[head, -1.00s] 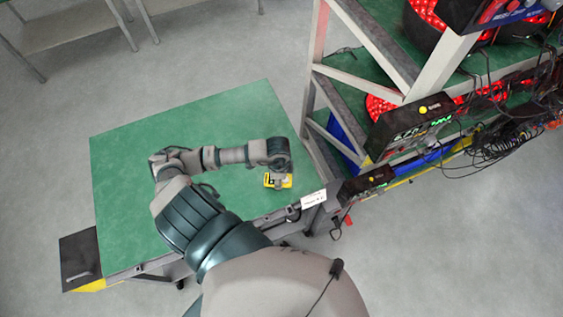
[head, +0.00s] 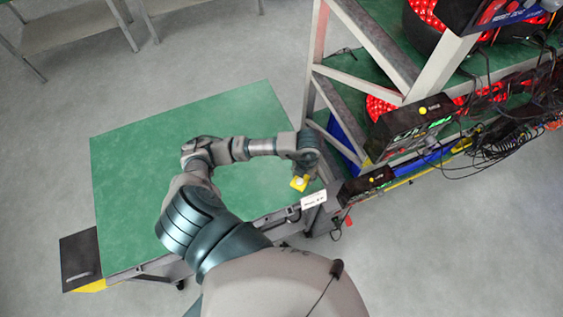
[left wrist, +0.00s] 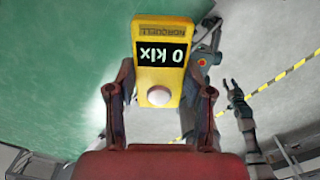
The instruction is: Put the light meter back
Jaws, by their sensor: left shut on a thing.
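The light meter (left wrist: 165,50) is a yellow block with a black display reading "0 klx" and a white round dome. My left gripper (left wrist: 161,98) is shut on it, one finger on each side near the dome end. In the head view the meter (head: 299,184) shows as a small yellow piece under my left gripper (head: 302,173), near the right edge of the green table top (head: 150,180). Its height over the table is hard to tell. A dark claw-like shape, likely my right gripper (left wrist: 237,92), is small and unclear in the left wrist view.
A rack (head: 395,45) with red-lit round parts, boxes and hanging cables stands right of the table, close to my left gripper. A white label (head: 313,199) is at the table's front right edge. A black box (head: 80,256) is at its left. Most of the table top is bare.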

